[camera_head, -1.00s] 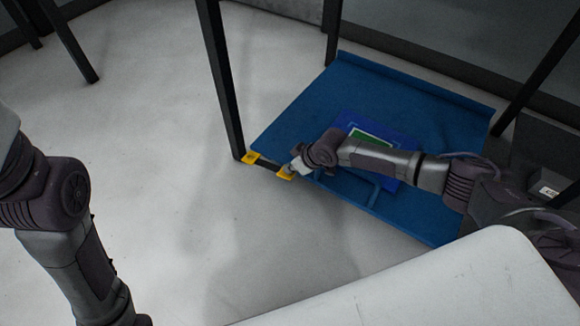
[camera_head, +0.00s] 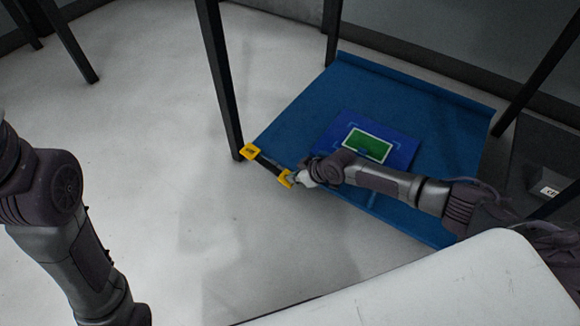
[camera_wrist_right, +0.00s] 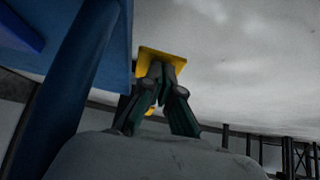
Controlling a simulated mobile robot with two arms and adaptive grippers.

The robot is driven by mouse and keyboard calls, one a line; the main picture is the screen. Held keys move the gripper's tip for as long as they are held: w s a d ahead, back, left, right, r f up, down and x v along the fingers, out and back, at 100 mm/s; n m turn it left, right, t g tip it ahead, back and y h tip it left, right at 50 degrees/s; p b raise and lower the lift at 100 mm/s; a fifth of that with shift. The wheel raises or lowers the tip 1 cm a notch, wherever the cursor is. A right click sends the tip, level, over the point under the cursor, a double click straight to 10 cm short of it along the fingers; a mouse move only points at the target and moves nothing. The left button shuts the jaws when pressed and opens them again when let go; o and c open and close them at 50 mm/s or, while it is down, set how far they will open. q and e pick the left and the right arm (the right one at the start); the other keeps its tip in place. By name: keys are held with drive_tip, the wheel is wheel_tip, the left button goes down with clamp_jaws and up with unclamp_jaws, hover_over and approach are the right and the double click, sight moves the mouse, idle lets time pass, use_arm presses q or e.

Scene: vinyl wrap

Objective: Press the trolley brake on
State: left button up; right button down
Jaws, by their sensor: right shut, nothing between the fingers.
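The blue trolley (camera_head: 400,95) stands right of centre in the head view. At its near left corner is a dark bar (camera_head: 268,165) with a yellow pad on each end, seemingly the brake. The far-left pad (camera_head: 250,151) has dark marking and is higher; the near-right pad (camera_head: 286,178) is lower. My right gripper (camera_head: 293,179) is shut and empty, its tips at the near-right pad. In the right wrist view the closed fingers (camera_wrist_right: 160,72) overlap a yellow pad (camera_wrist_right: 172,55) and appear to touch it. My left gripper is out of frame.
A dark blue panel with a green rectangle (camera_head: 366,145) lies on the trolley. A black post (camera_head: 219,80) rises beside the far-left pad. Another dark post (camera_head: 540,75) stands at the right. The pale floor (camera_head: 150,120) left of the trolley is clear.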

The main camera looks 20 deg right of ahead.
drive_tip(key=shift+s+d+f, duration=0.1)
drive_tip(key=shift+s+f, duration=0.05)
drive_tip(key=shift+f, duration=0.15)
drive_tip(key=v, duration=1.2)
drive_tip(key=shift+r, duration=0.35)
